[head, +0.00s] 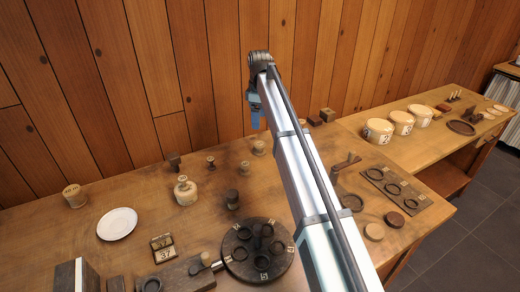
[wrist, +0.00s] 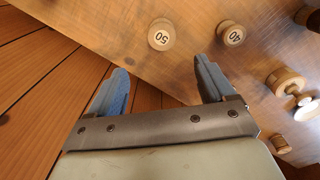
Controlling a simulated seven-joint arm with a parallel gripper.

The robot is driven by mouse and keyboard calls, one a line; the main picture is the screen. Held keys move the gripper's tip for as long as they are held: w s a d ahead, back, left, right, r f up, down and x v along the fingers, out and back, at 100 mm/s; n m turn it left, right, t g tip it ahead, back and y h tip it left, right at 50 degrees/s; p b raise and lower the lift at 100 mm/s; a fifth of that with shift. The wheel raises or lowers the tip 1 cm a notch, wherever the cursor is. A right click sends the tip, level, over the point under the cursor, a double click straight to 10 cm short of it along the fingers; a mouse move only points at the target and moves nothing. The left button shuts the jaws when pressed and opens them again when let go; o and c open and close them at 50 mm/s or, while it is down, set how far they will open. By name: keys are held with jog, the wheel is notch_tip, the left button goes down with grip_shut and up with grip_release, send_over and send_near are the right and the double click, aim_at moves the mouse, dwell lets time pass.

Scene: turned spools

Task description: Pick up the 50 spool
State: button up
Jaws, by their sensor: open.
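The 50 spool (wrist: 161,34) is a pale wooden spool, seen from above in the wrist view with its number on the top face. It stands on the wooden table, beyond my fingertips and roughly between their lines. My gripper (wrist: 160,72) is open and empty, with its two blue fingers apart. In the head view my gripper (head: 256,113) hangs well above the back of the table, near the wall. Small spools stand below it there, but their numbers are too small to read, so I cannot tell which is the 50.
The 40 spool (wrist: 231,33) stands to the right of the 50 spool. In the head view, a dark round holder (head: 257,250) and a white plate (head: 117,223) are nearer the front. The plank wall (head: 180,70) closes off the back.

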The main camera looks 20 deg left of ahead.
aim_at(260, 144)
jog(key=f, duration=0.8)
jog(key=shift+s+a+f, duration=0.15)
jog(key=shift+s, duration=0.2)
jog(key=shift+w+d+f, duration=0.15)
jog(key=shift+d+f, duration=0.05)
jog(key=shift+f, duration=1.15)
jog(key=shift+w+d+f, duration=0.1)
jog(key=shift+d+f, duration=0.05)
jog(key=shift+f, duration=1.2)
jog(key=c, duration=1.1)
